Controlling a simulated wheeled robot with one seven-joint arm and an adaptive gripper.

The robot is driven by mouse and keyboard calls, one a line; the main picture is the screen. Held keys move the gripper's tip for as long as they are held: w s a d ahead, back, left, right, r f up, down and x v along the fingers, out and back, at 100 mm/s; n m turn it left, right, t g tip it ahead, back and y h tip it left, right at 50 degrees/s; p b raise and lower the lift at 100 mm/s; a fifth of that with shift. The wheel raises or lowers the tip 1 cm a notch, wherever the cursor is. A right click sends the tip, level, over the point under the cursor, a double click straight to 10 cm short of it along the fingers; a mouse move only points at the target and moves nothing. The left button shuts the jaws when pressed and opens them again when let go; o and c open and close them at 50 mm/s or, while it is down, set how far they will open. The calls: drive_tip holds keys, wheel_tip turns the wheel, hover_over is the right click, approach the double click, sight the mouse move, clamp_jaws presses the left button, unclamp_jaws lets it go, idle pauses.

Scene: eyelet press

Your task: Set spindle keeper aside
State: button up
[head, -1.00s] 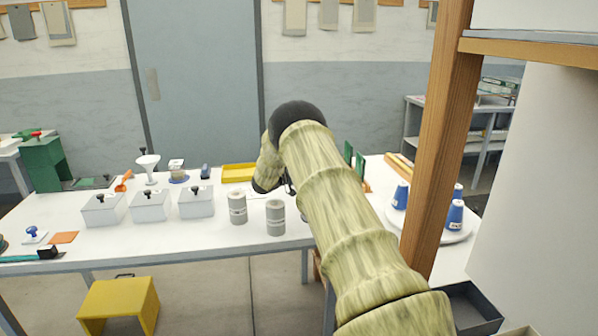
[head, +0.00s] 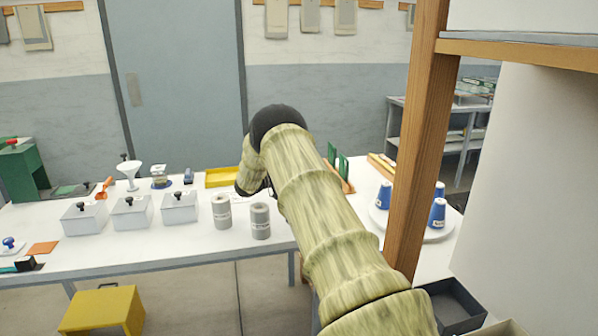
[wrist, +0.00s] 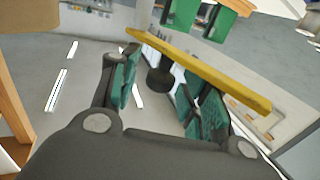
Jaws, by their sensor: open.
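I cannot pick out the spindle keeper for certain in either view. In the wrist view, a small dark cylinder (wrist: 160,80) shows between the fingers of my gripper (wrist: 161,73), under a long yellow bar (wrist: 205,72). The bar crosses in front of or beyond the fingertips; I cannot tell whether they touch it. My gripper is open, with teal pads facing inward, and nothing is clearly held. In the head view my arm hides the gripper, which is over the back of the white table (head: 150,252).
Three lidded white boxes (head: 131,212), two grey canisters (head: 260,222) and a yellow tray (head: 222,177) stand on the table. Green upright plates (head: 343,166) are just beyond my arm. Blue cups (head: 438,214) sit on a round plate at right. A wooden post (head: 418,140) stands close by.

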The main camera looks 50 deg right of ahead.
drive_tip(key=v, duration=1.1)
drive_tip(key=shift+a, duration=0.4)
